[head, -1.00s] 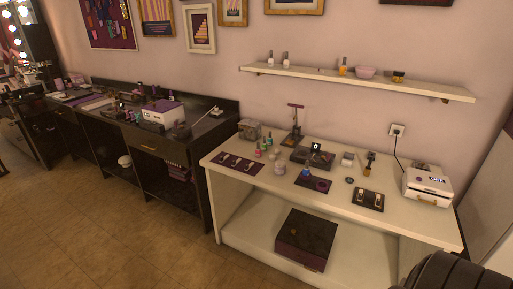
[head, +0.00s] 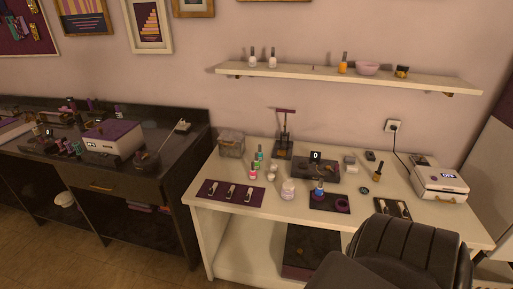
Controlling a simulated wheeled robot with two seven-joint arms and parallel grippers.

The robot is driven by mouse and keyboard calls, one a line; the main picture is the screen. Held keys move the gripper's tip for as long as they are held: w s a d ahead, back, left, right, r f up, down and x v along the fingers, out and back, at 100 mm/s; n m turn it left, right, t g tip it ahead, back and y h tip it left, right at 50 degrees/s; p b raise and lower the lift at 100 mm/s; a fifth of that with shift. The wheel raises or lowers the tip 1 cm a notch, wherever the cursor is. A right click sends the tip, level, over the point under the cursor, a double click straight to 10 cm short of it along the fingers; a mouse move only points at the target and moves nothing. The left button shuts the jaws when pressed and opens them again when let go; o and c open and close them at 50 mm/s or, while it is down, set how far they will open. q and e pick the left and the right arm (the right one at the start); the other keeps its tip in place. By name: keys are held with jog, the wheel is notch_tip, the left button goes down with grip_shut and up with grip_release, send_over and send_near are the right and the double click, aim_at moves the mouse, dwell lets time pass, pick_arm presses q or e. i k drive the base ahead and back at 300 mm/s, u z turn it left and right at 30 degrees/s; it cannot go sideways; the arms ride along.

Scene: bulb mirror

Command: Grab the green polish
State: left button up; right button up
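The green polish (head: 259,158) is a small bottle standing upright on the left part of the white table (head: 227,216). It stands just behind a pink polish bottle (head: 254,172) and close to other small bottles. Neither of my grippers shows in the head view.
A dark padded chair (head: 410,250) stands at the table's front right. A glass jar (head: 288,190), a purple mat (head: 231,193) and a grey box (head: 231,145) are near the polish. A wall shelf (head: 300,77) hangs above. A black counter (head: 60,168) stands to the left.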

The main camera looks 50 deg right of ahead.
aim_at(258, 164)
jog(key=z, duration=0.4)
jog(key=i, duration=0.75)
jog(key=z, duration=1.4)
jog(key=i, duration=0.65)
jog(key=z, duration=0.7)
